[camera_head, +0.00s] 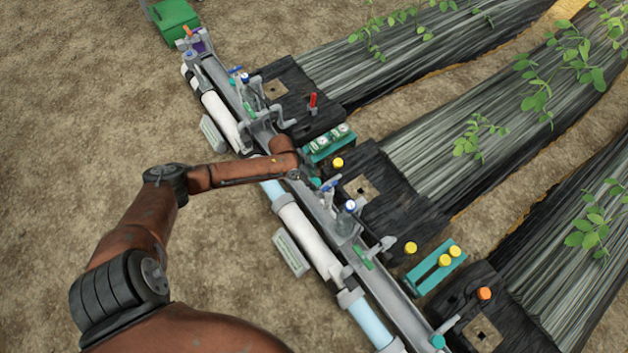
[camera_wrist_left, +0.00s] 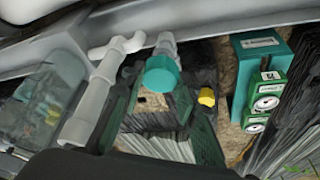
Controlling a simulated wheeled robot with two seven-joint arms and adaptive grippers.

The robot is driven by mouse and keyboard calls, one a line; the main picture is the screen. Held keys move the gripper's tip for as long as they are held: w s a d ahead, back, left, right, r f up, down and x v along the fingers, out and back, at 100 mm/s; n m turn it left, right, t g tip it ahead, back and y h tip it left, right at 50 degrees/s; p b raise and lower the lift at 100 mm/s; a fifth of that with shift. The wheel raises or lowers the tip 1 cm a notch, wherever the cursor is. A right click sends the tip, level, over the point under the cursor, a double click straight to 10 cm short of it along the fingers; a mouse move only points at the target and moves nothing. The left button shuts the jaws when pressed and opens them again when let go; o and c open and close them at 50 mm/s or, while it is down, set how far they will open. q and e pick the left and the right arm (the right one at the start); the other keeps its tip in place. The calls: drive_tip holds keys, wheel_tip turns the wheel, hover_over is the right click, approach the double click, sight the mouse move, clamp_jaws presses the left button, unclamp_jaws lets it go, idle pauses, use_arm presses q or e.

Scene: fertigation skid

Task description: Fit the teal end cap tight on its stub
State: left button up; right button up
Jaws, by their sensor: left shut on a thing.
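The teal end cap (camera_wrist_left: 162,76) shows in the left wrist view at the lower end of a short grey stub (camera_wrist_left: 165,44), in line with it. Whether it is fully seated I cannot tell. In the head view a small teal part (camera_head: 315,183) shows just beside my left gripper (camera_head: 303,175), which is mostly hidden by its own wrist. In the left wrist view dark finger parts lie on both sides below the cap, and the gripper is shut on it. My right gripper is in neither view.
A grey rail with white pipe (camera_head: 300,232) runs diagonally. Valves with blue handles (camera_head: 350,206) stand close by. A teal gauge box (camera_head: 328,142) and a yellow cap (camera_head: 338,162) are near the gripper. Another teal cap (camera_head: 438,341) is at lower right. Bare soil lies left.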

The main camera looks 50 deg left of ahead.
use_arm(q)
drive_tip(key=shift+f, duration=0.4)
drive_tip(key=shift+f, duration=0.2)
idle(0.3)
drive_tip(key=shift+f, duration=0.35)
idle(0.3)
drive_tip(key=o, duration=0.5)
drive_tip(key=shift+f, duration=0.3)
idle(0.6)
drive_tip(key=shift+c, duration=0.4)
